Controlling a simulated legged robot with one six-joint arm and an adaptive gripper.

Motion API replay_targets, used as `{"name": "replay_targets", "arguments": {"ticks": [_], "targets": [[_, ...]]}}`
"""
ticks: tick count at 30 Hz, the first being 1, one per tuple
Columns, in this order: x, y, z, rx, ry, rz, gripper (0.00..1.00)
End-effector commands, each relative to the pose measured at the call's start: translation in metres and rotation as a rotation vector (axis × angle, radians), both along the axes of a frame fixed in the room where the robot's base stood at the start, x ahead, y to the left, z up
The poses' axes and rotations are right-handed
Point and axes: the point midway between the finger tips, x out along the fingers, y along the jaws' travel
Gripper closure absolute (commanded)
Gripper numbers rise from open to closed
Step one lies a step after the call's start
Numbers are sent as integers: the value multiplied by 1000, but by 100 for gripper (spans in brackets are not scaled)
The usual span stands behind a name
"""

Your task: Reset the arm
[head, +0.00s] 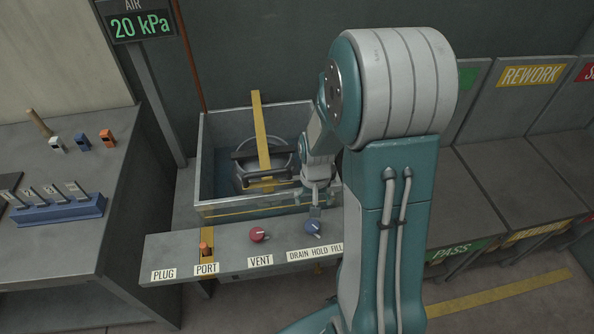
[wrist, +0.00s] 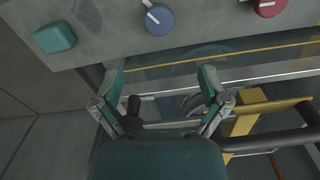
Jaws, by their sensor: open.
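My arm reaches down over the right side of an open water tank (head: 210,135). My gripper (wrist: 162,78) is open and empty, its two teal fingertips spread apart near the tank's front wall. In the head view my gripper is small and partly hidden by my arm, just behind the blue knob (head: 312,228). The blue knob also shows ahead of the fingers in the wrist view (wrist: 157,21). A grey round vessel (head: 246,178) sits in the tank under dark bars and a yellow upright bar (head: 261,125).
The front shelf carries a red VENT knob (head: 257,234) and an orange plug (head: 205,248) at PORT. A teal block (wrist: 54,38) sits beside the blue knob. The left bench holds a blue rack (head: 58,208). PASS and REWORK bays stand right. The display (head: 142,25) reads 20 kPa.

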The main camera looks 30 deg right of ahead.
Motion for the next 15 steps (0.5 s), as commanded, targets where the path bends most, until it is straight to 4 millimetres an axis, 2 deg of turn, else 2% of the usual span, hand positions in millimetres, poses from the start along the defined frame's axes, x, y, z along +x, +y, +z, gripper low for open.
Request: {"name": "replay_targets", "arguments": {"ticks": [5, 8, 11, 15], "targets": [[0, 0, 0, 0, -1, 1, 6], [1, 3, 11, -5, -18, 12, 6], [0, 12, 36, -15, -54, 43, 6], [-6, 28, 82, -34, -121, 104, 6]]}}
